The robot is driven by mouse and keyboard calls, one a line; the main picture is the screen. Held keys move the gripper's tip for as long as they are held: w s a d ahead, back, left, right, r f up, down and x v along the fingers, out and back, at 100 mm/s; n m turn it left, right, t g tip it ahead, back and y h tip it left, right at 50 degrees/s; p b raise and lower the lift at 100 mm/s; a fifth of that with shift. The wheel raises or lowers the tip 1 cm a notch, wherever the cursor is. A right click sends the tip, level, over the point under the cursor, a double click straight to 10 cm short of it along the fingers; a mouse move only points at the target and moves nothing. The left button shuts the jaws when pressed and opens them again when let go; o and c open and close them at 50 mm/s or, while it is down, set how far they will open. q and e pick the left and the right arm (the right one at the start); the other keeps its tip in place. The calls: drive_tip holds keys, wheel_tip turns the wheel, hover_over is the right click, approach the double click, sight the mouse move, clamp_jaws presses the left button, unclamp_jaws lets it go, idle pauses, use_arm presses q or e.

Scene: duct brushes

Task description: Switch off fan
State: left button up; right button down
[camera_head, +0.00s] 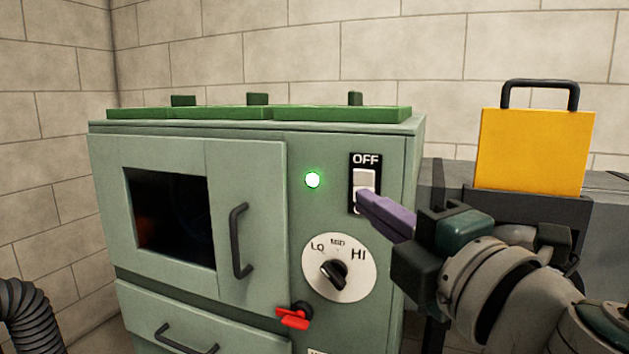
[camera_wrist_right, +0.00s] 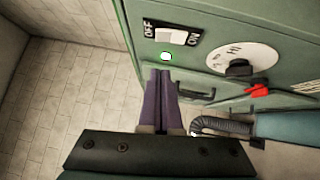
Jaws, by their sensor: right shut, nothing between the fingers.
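The fan switch (camera_head: 364,179) is a pale rocker on a black plate marked OFF at its top, on the front of a green cabinet (camera_head: 394,230). In the right wrist view the switch (camera_wrist_right: 171,36) shows both OFF and ON labels. A green light (camera_head: 313,180) glows to the left of the switch. My right gripper (camera_head: 362,200) has purple fingers, shut and empty, and its tips overlap the lower part of the switch plate in the head view. Whether they touch it I cannot tell. In the right wrist view the gripper (camera_wrist_right: 160,76) shows below the switch. My left gripper is not in view.
A LO-MID-HI dial (camera_head: 339,267) sits below the switch, with a red handle (camera_head: 293,317) lower left. A door with a dark handle (camera_head: 239,241) is at left. A yellow panel (camera_head: 533,150) with a black handle stands at right. A ribbed hose (camera_head: 30,318) is at lower left.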

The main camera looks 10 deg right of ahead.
sight(359, 177)
drive_tip(key=w, duration=0.1)
drive_tip(key=w+d, duration=0.1)
drive_tip(key=w, duration=0.1)
drive_tip(key=w+d, duration=0.1)
drive_tip(key=w, duration=0.1)
drive_tip(key=shift+r, duration=0.3)
drive_tip(key=shift+r+p, duration=0.35)
drive_tip(key=shift+p, duration=0.3)
drive_tip(key=shift+w+d+f+g+p, duration=0.15)
drive_tip(key=shift+g+p, duration=0.15)
drive_tip(key=shift+p, duration=0.05)
drive_tip(key=shift+f, duration=0.1)
